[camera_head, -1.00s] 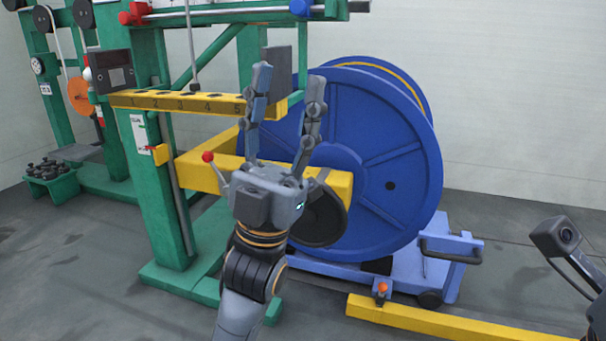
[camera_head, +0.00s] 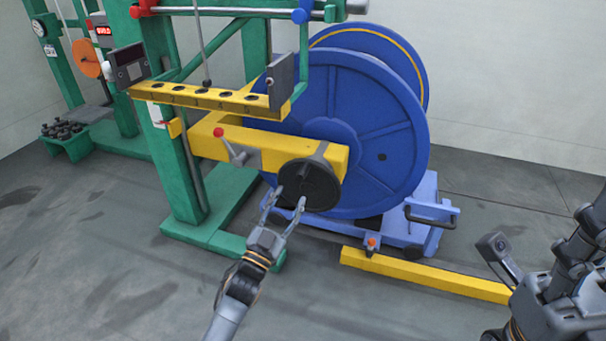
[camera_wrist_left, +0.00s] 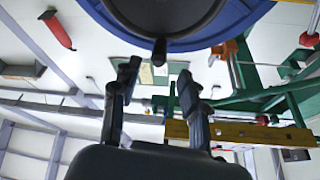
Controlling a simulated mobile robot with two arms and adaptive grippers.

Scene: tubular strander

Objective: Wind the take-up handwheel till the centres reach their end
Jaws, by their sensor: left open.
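The take-up handwheel (camera_head: 309,187) is a dark round disc on the front end of a yellow arm (camera_head: 272,150), before the blue reel (camera_head: 395,150). My left gripper (camera_head: 286,199) is open at the wheel's lower left, its fingers pointing up towards the rim. In the left wrist view the wheel (camera_wrist_left: 165,12) fills the top, with a dark handle knob (camera_wrist_left: 159,52) sticking out just beyond and between the open fingertips (camera_wrist_left: 159,74). No grip on the knob shows. The centres are hidden. My right gripper (camera_head: 578,250) is at the right edge, partly cut off; its jaws are unclear.
A red-knobbed lever (camera_head: 228,143) stands on the yellow arm left of the wheel. A numbered yellow bar (camera_head: 205,97) is above. The blue reel cradle (camera_head: 425,213) and a yellow floor beam (camera_head: 425,274) lie to the right. Floor in front is clear.

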